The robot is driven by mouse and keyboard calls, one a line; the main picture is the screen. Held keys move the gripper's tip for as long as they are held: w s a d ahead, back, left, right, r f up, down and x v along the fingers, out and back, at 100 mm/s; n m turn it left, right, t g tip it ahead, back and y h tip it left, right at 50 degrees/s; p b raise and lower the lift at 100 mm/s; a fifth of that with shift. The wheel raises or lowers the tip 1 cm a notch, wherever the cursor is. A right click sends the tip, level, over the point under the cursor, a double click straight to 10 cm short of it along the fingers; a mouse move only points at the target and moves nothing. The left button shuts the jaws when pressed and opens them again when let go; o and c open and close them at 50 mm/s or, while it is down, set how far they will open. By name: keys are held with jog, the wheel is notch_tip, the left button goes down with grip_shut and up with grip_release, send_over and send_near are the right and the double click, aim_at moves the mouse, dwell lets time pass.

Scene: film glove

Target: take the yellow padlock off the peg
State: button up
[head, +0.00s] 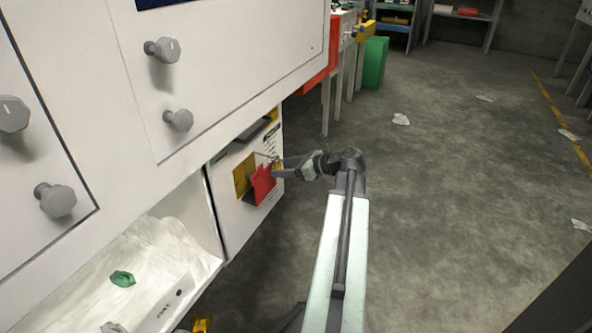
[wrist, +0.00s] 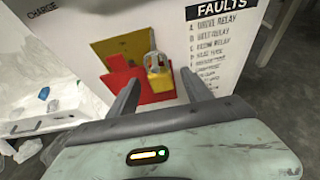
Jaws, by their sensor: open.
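The yellow padlock (wrist: 158,74) hangs in front of a red tag (wrist: 125,82) and a yellow plate (wrist: 122,46) on the white cabinet face in the wrist view. Its pale shackle points up; the peg itself is too small to make out. My gripper (wrist: 160,84) is open, its two fingers on either side of the padlock and apart from it as far as I can tell. In the head view my gripper (head: 281,166) is close to the red tag (head: 262,184) and yellow plate (head: 243,176); the padlock is not clear there.
A white panel with several grey knobs (head: 165,49) overhangs the left. Below it a white-lined tray (head: 150,250) holds a green crumpled piece (head: 123,279). A green bin (head: 375,62) and benches stand behind. The concrete floor to the right is mostly clear, with scattered scraps.

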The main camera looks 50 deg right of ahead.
jog(key=shift+x, duration=0.85)
grip_shut()
jog(key=c, duration=1.1)
grip_release()
grip_shut()
jog(key=shift+r+p, duration=0.35)
jog(key=shift+r, duration=0.15)
jog(key=shift+s, duration=0.15)
